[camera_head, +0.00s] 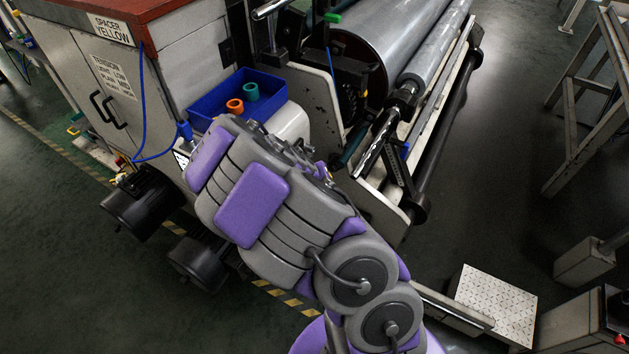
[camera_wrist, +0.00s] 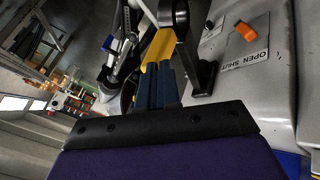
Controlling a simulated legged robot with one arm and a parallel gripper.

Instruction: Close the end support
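The end support appears at the near end of the winder's rollers in the head view, as a dark bracket and plate (camera_head: 397,165) beside a shiny shaft end (camera_head: 375,150). In the wrist view a black angled bracket with a round cap (camera_wrist: 200,75) stands right of my gripper (camera_wrist: 155,65).
A blue bin (camera_head: 215,105) with orange and teal rings sits on the machine at left. Rollers (camera_head: 405,45) extend away behind. An "OPEN SHUT" label and orange knob (camera_wrist: 246,31) are right in the wrist view. Open floor (camera_head: 500,160) lies right, with a metal step (camera_head: 495,300).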

